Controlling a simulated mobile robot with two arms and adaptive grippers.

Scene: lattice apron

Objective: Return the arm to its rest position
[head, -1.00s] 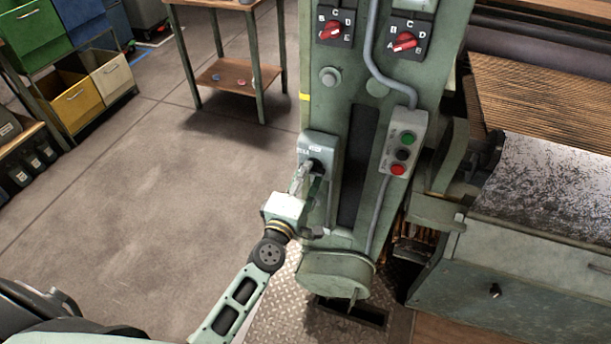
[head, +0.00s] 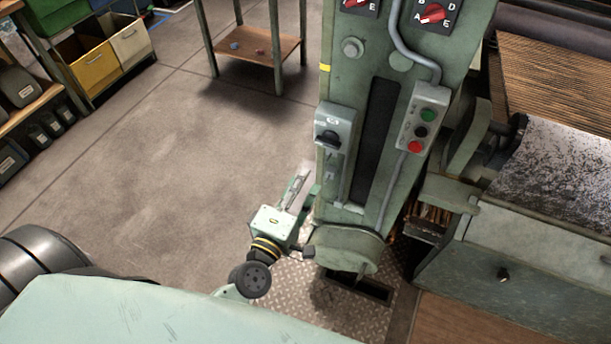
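My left gripper (head: 307,182) is at the lower middle of the head view, beside the green machine column (head: 347,160). Its fingers look apart with nothing between them. It is below and left of the grey switch box with a black rotary knob (head: 330,139), clear of the knob. The wrist and part of my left arm show below it; the rest of the arm is hidden behind my own body at the bottom. My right gripper is not in view.
A button box (head: 422,118) with green, black and red buttons and red selector knobs (head: 433,14) are on the column. A roller machine (head: 560,170) stands at right. A small table (head: 255,46) and bins (head: 95,70) stand at the back left. The floor (head: 190,150) between is clear.

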